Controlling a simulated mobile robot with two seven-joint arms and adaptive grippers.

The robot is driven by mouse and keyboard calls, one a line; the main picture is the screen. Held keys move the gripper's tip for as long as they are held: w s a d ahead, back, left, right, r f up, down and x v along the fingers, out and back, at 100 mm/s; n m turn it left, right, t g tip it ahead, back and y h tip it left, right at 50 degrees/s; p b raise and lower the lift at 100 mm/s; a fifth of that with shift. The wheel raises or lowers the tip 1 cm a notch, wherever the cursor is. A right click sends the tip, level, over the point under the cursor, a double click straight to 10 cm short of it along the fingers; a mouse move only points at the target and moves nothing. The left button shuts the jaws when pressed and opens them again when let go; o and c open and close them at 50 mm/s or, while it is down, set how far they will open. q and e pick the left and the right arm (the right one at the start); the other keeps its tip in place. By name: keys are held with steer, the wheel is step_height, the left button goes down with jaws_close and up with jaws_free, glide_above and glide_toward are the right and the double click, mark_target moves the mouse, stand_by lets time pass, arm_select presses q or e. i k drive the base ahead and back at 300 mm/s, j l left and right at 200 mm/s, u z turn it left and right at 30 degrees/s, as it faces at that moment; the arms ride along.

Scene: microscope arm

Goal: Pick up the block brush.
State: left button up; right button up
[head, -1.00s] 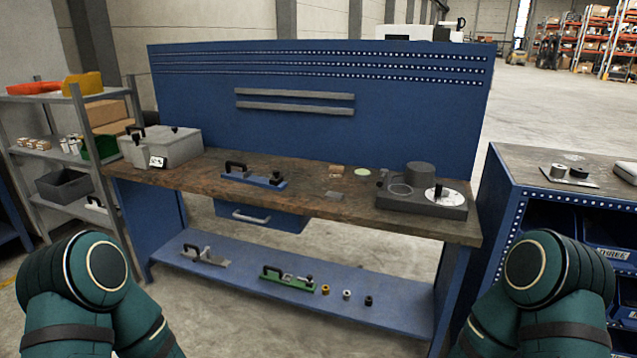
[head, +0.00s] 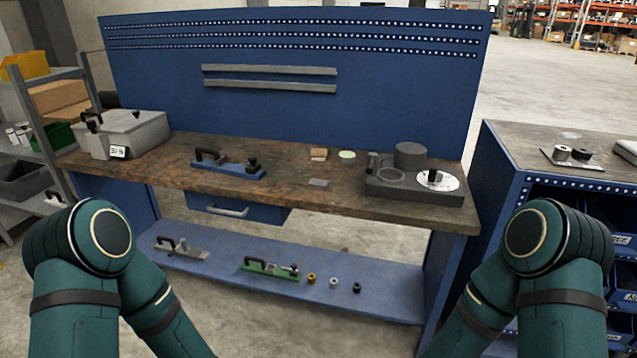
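A small tan block (head: 319,153), which may be the block brush, lies on the wooden bench top near its middle back; it is too small to make out bristles. I cannot tell for sure which of the two is the brush. Neither of my grippers is in view; only the upper parts of my two arms show at the lower left and lower right, well in front of the bench.
The workbench (head: 340,196) also bears a grey case (head: 140,135), a blue fixture with black handles (head: 228,168), a pale green disc (head: 347,155) and a dark grey instrument base (head: 400,189). A lower blue shelf (head: 215,272) holds a green fixture (head: 268,267). A cabinet (head: 510,150) stands right.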

mark_target(317, 154)
steer(key=i+u, duration=0.2)
steer(key=u, duration=0.7)
steer(key=i+l+u, duration=0.4)
steer(key=l, duration=0.15)
steer(key=l+u, duration=0.2)
steer(key=i+l, duration=0.05)
steer(key=l, duration=0.05)
